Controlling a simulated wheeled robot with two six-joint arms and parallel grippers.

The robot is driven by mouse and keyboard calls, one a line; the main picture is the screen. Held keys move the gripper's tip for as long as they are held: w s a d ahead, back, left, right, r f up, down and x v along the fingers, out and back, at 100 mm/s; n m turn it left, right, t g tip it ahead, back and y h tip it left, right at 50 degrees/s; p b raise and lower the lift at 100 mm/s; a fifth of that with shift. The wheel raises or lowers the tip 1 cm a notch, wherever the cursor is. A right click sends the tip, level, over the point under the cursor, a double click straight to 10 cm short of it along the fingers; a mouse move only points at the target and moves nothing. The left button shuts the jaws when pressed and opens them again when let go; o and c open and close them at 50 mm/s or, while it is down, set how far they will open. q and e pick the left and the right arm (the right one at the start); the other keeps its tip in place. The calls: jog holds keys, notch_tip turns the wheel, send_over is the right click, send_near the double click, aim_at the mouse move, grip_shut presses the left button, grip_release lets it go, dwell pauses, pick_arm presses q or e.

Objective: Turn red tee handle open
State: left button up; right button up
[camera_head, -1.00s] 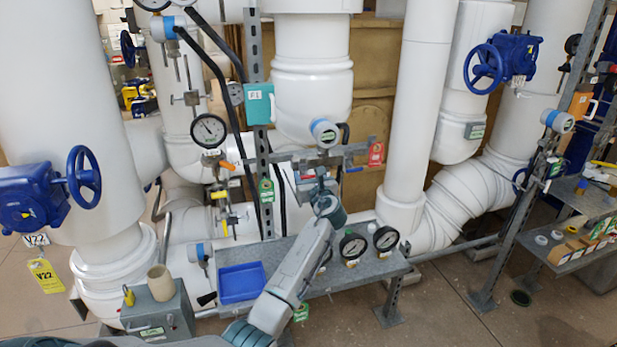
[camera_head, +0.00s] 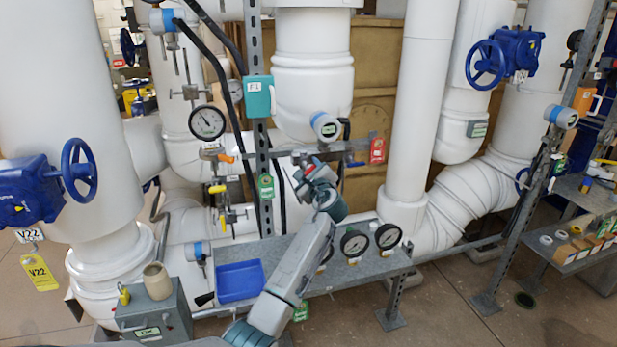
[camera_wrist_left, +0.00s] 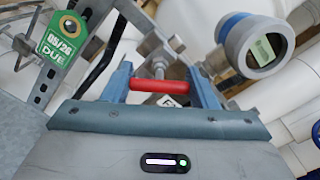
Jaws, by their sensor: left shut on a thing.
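The red tee handle (camera_wrist_left: 160,86) is a short red bar on a metal stem in the left wrist view. It lies crosswise between the two blue-grey fingers of my left gripper (camera_wrist_left: 161,88), which is shut on it. In the head view the left gripper (camera_head: 312,170) is at the bracket in the middle. A bit of the red handle (camera_head: 310,168) shows there between the fingers. The rest of the handle is hidden by the gripper. My right gripper is in neither view.
A round transmitter (camera_wrist_left: 255,45) is close to the right of the gripper, and a green tag (camera_wrist_left: 62,38) hangs to the left. A red tag (camera_head: 376,150) hangs right of the bracket. Below, a shelf (camera_head: 345,272) holds a blue tray (camera_head: 240,281) and gauges (camera_head: 354,243).

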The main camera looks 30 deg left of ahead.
pick_arm(q)
jog(key=n+b, duration=0.2)
jog(key=shift+f+n, duration=0.3)
jog(key=shift+n, duration=0.1)
jog(key=shift+n+b, duration=0.7)
jog(key=shift+n, duration=0.2)
jog(key=n+b, duration=0.3)
jog(key=shift+n, duration=0.4)
jog(key=shift+n+b, duration=0.55)
jog(key=shift+n, duration=0.25)
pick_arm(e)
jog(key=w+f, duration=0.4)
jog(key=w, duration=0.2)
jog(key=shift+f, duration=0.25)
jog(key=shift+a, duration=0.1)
pick_arm(q)
jog(key=o, duration=1)
jog(key=shift+r, duration=0.15)
